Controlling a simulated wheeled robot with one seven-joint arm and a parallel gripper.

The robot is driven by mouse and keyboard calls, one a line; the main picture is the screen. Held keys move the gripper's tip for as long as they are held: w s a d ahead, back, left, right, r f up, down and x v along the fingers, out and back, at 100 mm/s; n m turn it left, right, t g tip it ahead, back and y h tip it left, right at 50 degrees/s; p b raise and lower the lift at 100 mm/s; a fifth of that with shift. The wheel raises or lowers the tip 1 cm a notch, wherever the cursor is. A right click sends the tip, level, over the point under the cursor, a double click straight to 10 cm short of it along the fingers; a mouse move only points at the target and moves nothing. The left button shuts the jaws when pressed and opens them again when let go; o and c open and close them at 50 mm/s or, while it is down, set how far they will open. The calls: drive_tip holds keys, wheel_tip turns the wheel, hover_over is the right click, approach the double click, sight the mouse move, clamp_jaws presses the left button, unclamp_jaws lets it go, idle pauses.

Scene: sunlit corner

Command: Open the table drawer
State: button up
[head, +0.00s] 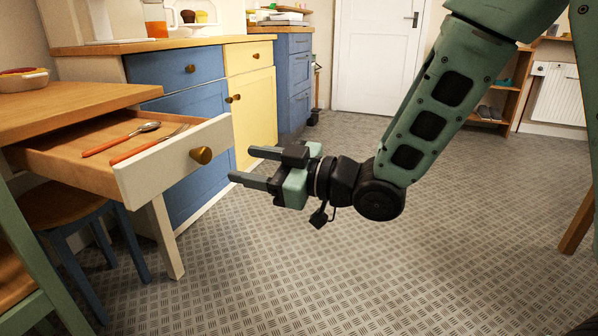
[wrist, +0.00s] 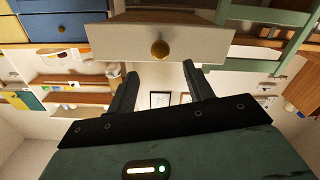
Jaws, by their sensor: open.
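The table drawer (head: 170,160) with its white front stands pulled out from under the wooden table (head: 60,108). A spoon (head: 122,138) and another orange-handled utensil (head: 150,145) lie inside it. Its round brass knob (head: 201,155) is on the front. My gripper (head: 240,165) is open and empty, to the right of the knob and apart from it. In the wrist view, the drawer front (wrist: 190,43) and knob (wrist: 159,49) show beyond my open fingers (wrist: 160,80), with the knob between their directions and not touched.
A stool (head: 70,210) stands under the table and a green chair (head: 25,270) is at the lower left. Blue and yellow cabinets (head: 250,95) line the wall behind. The floor (head: 300,270) below and right of my gripper is clear.

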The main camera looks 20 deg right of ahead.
drive_tip(key=b+v, duration=0.9)
drive_tip(key=b, duration=0.1)
idle(0.5)
